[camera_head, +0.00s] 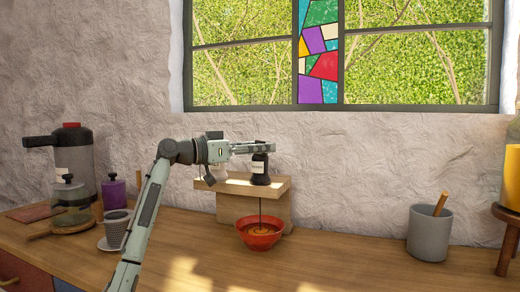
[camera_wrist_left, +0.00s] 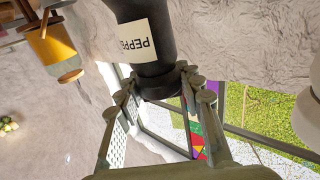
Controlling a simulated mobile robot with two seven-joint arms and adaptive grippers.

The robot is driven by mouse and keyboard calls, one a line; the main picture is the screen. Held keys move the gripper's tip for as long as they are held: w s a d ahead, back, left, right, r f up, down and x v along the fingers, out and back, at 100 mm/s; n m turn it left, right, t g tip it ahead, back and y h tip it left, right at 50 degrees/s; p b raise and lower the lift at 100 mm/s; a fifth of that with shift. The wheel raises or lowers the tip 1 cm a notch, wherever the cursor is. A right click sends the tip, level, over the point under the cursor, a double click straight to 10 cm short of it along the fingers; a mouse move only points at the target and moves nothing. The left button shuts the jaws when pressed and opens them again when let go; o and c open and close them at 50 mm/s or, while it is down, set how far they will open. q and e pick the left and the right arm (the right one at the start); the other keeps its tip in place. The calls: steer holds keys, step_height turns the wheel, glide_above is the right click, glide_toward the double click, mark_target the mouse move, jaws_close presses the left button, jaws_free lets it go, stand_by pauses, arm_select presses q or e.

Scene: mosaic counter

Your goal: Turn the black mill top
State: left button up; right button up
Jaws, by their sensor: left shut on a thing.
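The black mill (camera_head: 260,172) stands upright on a wooden stand (camera_head: 208,184), with a pale label on its body. My left gripper (camera_head: 263,147) is shut on the mill's black top, reaching it from the left. In the left wrist view the mill (camera_wrist_left: 118,10) appears upside down with the letters "PEPPE" on its label, and the gripper's fingers (camera_wrist_left: 160,84) sit on both sides of its top. A thin dark line runs from below the mill down to a red bowl (camera_head: 258,241) with brown contents. My right gripper is not in view.
A white object (camera_head: 218,173) stands on the stand behind my left gripper. A black-topped flask (camera_head: 73,160), a glass jar (camera_head: 70,200), a purple canister (camera_head: 114,194) and a grey cup (camera_head: 117,222) are at left. A grey crock (camera_head: 429,236) is at right. The counter between bowl and crock is clear.

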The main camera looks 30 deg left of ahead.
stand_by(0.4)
arm_select(q)
steer(key=o, duration=1.2)
steer(key=v, duration=1.2)
